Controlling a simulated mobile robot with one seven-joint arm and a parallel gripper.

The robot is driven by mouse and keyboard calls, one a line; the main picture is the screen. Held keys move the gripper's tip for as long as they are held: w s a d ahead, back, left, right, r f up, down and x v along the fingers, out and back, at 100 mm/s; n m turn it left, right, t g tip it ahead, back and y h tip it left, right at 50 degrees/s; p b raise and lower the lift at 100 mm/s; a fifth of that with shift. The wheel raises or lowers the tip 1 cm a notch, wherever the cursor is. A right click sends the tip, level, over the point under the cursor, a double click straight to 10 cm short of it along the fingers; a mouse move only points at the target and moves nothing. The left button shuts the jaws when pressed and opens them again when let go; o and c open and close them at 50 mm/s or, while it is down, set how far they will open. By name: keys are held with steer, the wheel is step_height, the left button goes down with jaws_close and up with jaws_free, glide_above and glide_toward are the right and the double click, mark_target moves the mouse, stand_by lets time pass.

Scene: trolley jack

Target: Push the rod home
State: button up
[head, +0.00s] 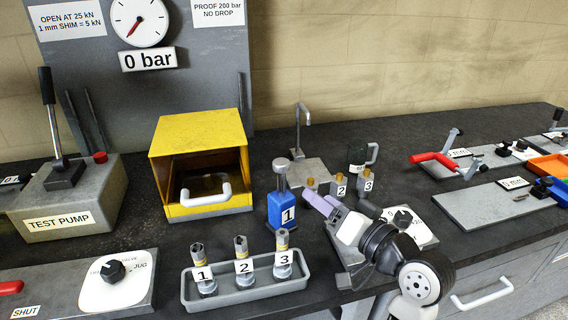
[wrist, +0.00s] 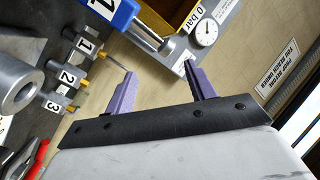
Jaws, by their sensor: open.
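A blue cylinder body labelled 1 (head: 288,211) stands upright on the dark bench, with a grey rod (head: 281,178) sticking up from its top and ending in a wider cap. In the wrist view the blue body (wrist: 108,12) is at the top, and its bare rod (wrist: 150,37) points down to the right, in front of the fingers. My gripper (head: 320,204) has purple fingers and is just right of the blue body in the head view. In the wrist view my gripper (wrist: 160,76) is open, with nothing between its fingers. I cannot tell whether a finger touches the body.
A grey tray (head: 250,291) with numbered cartridges 1, 2, 3 stands in front. A yellow box (head: 198,140) with a white handle is behind left, beside a test pump (head: 70,200). Numbered brass-tipped fittings (head: 340,186) stand close behind my gripper. The gauge (head: 139,20) reads near zero.

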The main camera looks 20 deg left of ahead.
mark_target(286, 166)
steer(key=w+a+n+p, duration=0.1)
steer(key=w+a+n, duration=0.1)
steer(key=a, duration=0.1)
steer(key=w+a+r+n+p, duration=0.1)
steer(key=w+a+n, duration=0.1)
steer(key=a+n, duration=0.1)
steer(key=w+a+r+n+p, duration=0.1)
steer(key=w+a+n+p, duration=0.1)
steer(key=a, duration=0.3)
steer(key=shift+w+a+r+n, duration=0.15)
steer(key=shift+w+n, duration=0.15)
steer(key=shift+w, duration=0.2)
steer(key=shift+a, duration=0.1)
